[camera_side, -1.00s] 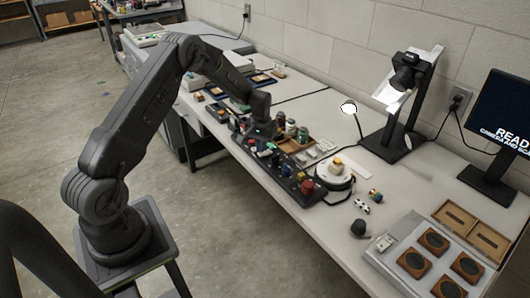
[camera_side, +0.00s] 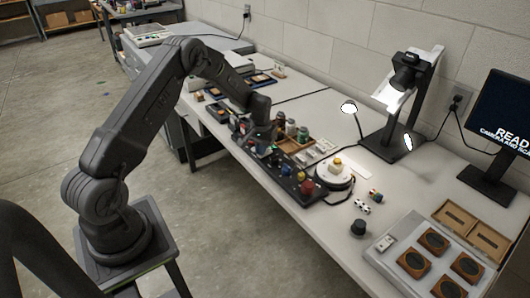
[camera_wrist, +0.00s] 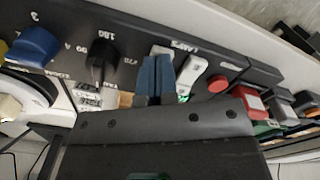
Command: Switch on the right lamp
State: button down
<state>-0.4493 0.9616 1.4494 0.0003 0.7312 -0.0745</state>
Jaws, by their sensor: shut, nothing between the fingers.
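The right lamp (camera_side: 408,141) is lit, its head bright white beside the camera stand. The left lamp (camera_side: 348,107) is lit too. The dark control panel (camera_wrist: 130,27) carries the label "LAMPS" and two white rocker switches. One rocker (camera_wrist: 191,73) shows beside my fingers, with a green light near its lower end. The other rocker (camera_wrist: 161,50) is mostly hidden behind my fingers. My gripper (camera_wrist: 157,76) is shut and empty, its blue fingertips over the panel at the hidden rocker. I cannot tell whether they touch it. In the side view my gripper hangs over the panel (camera_side: 290,183).
A black knob (camera_wrist: 101,60), a blue knob (camera_wrist: 34,46) and a red button (camera_wrist: 218,84) stand on the panel near my fingers. Small jars (camera_side: 291,127) stand behind the panel. A round white turntable (camera_side: 333,178) is at its right end. The table's right side holds trays.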

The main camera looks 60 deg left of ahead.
jog(key=shift+r, duration=3.45)
jog(key=s+d+r+m+t, duration=0.1)
jog(key=s+d+r, duration=0.4)
jog(key=r, duration=0.4)
jog(key=s+d+r+m+t, duration=0.1)
jog(key=s+d+r+m, duration=0.15)
jog(key=d+r, duration=0.65)
jog(key=s+d+r+m+t, duration=0.1)
jog(key=s+d, duration=0.3)
jog(key=s, duration=0.6)
jog(key=s+d+r+m+t, duration=0.1)
jog(key=s+d+r, duration=0.3)
jog(key=s, duration=0.6)
jog(key=shift+s+d+r+t, duration=0.25)
jog(key=shift+d+t, duration=0.15)
jog(key=shift+t, duration=0.4)
jog(key=c, duration=1.8)
grip_release()
jog(key=shift+m, duration=0.25)
